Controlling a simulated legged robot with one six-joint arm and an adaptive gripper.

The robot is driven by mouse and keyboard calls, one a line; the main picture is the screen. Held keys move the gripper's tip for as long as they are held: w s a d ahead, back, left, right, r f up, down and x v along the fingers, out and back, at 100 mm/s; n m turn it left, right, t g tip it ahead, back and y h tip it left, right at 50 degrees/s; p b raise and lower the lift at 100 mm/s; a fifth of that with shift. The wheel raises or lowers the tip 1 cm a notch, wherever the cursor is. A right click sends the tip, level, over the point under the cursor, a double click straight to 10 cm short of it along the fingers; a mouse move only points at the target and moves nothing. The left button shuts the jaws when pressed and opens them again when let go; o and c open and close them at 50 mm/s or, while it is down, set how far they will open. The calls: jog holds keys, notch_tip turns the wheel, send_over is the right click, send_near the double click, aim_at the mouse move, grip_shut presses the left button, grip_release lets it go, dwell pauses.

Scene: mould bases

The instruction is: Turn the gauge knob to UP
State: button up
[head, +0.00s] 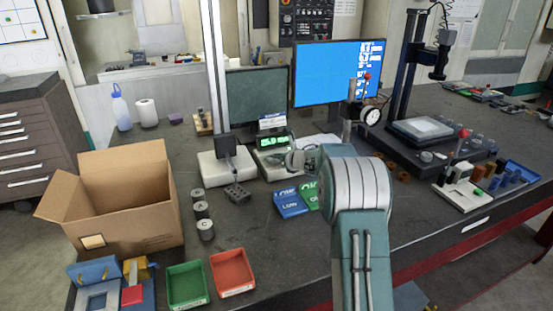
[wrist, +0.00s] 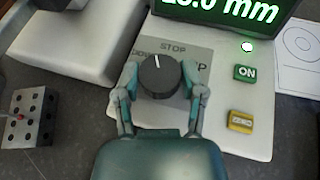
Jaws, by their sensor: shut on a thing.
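The gauge knob (wrist: 152,84) is a round dark knob on the light panel of the gauge (wrist: 245,140) in the wrist view. Its white pointer line points up, close to the STOP label and tilted slightly left. The DOWN label on the left and the UP label on the right are partly hidden by my fingers. My gripper (wrist: 161,74) is shut on the knob, one finger on each side. In the head view the gauge (head: 266,140) has a lit green display, and my gripper (head: 298,160) is at its right front, with my arm hiding part of the area.
On the panel are a green ON button (wrist: 245,74) and a yellow button (wrist: 240,121). A metal block with holes (wrist: 28,117) lies left. In the head view, blue (head: 291,203) and green packets lie in front of the gauge, and a cardboard box (head: 125,200) stands left.

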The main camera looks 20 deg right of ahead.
jog(key=shift+a+m+t+h, duration=0.1)
jog(key=shift+m+t+h, duration=0.2)
jog(key=shift+m+h, duration=1.8)
jog(key=shift+h, duration=0.4)
jog(key=o, duration=1.1)
jog(key=shift+o, duration=0.2)
jog(key=v, duration=1.1)
jog(key=shift+s, duration=0.4)
